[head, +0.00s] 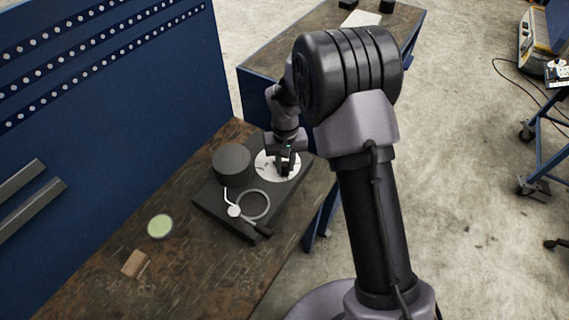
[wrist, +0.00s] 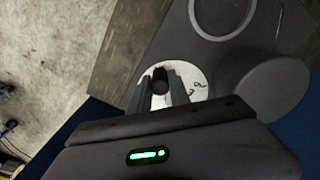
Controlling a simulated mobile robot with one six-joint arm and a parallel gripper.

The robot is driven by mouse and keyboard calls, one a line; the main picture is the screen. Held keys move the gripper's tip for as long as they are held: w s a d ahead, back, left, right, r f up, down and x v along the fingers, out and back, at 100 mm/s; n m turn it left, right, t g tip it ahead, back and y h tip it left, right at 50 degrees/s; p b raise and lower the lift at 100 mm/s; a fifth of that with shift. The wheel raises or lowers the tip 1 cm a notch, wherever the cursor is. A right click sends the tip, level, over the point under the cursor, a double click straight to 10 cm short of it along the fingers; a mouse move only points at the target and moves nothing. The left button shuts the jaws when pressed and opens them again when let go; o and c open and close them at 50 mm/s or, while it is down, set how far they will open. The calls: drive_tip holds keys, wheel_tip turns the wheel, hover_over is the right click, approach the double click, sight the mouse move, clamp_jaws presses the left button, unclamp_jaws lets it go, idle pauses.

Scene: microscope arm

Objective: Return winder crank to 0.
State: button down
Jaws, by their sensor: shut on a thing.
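The winder is a dark base plate (head: 222,212) on the workbench, with a white dial disc (head: 265,164) at its far right. My gripper (head: 286,168) points down over the dial and hides part of it. In the wrist view, my gripper's fingers (wrist: 163,88) are shut on the dark round knob of the winder crank (wrist: 160,80). The dial (wrist: 192,80) shows behind the fingers, with small dark marks at its right side. They are too small to read. The rest of the crank is mostly hidden.
A dark cylinder (head: 231,163) stands on the plate, left of the dial. A grey ring (head: 266,205) and a pale bent lever (head: 233,210) are near its front. A green disc (head: 160,226) and a brown block (head: 134,263) lie on the bench (head: 205,270). A blue panel (head: 100,110) rises behind.

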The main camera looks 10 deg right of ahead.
drive_tip(key=c, duration=1.2)
unclamp_jaws()
drive_tip(key=shift+r, duration=0.1)
wheel_tip(320, 180, up, 17)
drive_tip(key=p, duration=0.4)
drive_tip(key=shift+r, duration=0.15)
